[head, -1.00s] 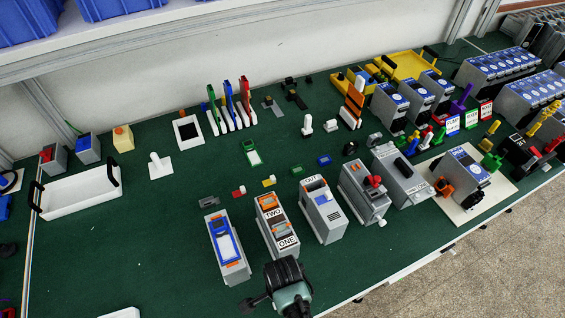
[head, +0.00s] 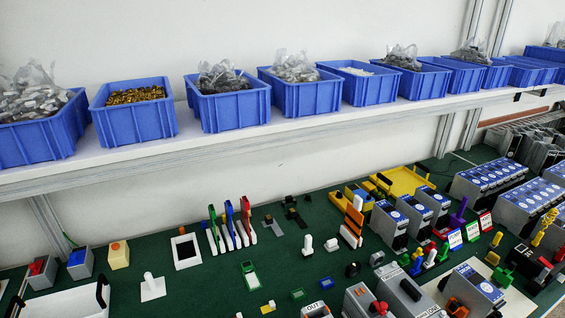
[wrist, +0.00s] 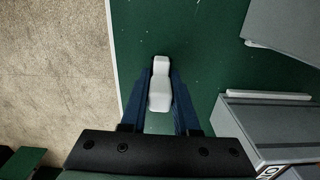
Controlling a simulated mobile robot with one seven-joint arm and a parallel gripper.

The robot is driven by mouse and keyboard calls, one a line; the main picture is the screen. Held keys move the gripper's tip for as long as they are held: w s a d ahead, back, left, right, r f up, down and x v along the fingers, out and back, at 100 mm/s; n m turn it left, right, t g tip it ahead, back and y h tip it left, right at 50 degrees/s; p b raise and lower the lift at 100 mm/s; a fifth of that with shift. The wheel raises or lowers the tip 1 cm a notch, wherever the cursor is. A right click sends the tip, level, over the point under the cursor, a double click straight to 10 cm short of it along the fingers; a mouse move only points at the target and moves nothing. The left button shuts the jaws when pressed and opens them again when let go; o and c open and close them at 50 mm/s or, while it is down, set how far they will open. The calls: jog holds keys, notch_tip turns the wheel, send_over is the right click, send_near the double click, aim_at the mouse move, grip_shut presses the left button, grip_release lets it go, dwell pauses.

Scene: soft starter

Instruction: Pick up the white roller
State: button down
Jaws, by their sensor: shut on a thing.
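In the wrist view, my gripper (wrist: 161,76) is shut on a white piece, which I take to be the white roller (wrist: 160,96). It has a narrow rounded end and a wider body, between two dark blue fingers. It appears above the green bench top near its pale edge. My gripper and the held piece are out of the head view. There, a white knob on a flat white plate (head: 152,290) and a small upright white piece (head: 307,246) stand on the bench.
The green bench (head: 215,277) holds grey modules (head: 404,298) at the front right and coloured tools (head: 229,222) at the back. A shelf (head: 240,138) with several blue bins runs above. In the wrist view, a grey box (wrist: 262,128) stands right of my gripper; floor (wrist: 55,60) lies left.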

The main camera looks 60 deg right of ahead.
jog(key=shift+r, duration=0.15)
notch_tip(320, 180, up, 10)
jog(key=shift+f+b, duration=0.1)
jog(key=shift+b, duration=0.2)
